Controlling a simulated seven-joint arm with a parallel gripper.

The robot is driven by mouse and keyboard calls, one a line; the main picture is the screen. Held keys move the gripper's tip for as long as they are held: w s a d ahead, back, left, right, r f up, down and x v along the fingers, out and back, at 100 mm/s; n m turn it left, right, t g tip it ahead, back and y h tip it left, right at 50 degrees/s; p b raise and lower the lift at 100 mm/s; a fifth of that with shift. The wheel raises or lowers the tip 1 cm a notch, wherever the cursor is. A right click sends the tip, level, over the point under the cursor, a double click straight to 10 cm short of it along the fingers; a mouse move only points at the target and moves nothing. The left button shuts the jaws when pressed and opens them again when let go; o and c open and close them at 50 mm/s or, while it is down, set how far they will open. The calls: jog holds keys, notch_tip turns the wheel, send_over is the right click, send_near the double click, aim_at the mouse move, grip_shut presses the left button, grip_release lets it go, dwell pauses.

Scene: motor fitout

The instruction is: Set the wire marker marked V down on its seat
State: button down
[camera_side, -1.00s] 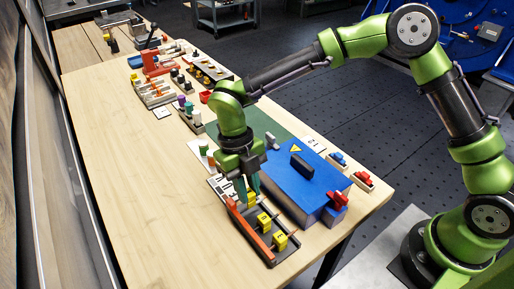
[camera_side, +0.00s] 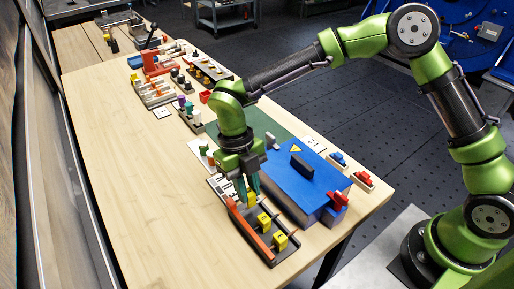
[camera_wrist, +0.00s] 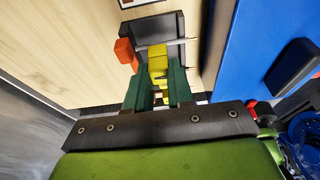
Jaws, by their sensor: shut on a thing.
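My gripper (camera_side: 249,197) is shut on a yellow wire marker (camera_side: 251,201) at the far end of the black tray (camera_side: 273,257). In the wrist view the yellow marker (camera_wrist: 157,56) sits between my green fingertips (camera_wrist: 158,76). Its letter cannot be read, and the fingers hide much of it. I cannot tell whether it touches the tray. Two other yellow markers, one nearer the middle (camera_side: 264,222) and one nearer the front (camera_side: 280,240), stand in the tray. Their letters are too small to read.
An orange bar (camera_side: 249,230) runs along the tray's left side. A blue box (camera_side: 300,182) with a black handle stands close on the right. Red parts (camera_side: 363,178) and blue parts (camera_side: 338,158) lie beyond it. The table's left side is clear.

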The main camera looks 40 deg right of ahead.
jog(key=shift+f, duration=1.55)
jog(key=c, duration=0.9)
grip_release()
jog(key=shift+a, duration=0.1)
jog(key=shift+a, duration=0.1)
jog(key=shift+r, duration=0.1)
jog(key=shift+w+r, duration=0.1)
jog(key=shift+r, duration=0.1)
jog(key=v, duration=1.6)
jog(key=shift+d, duration=0.25)
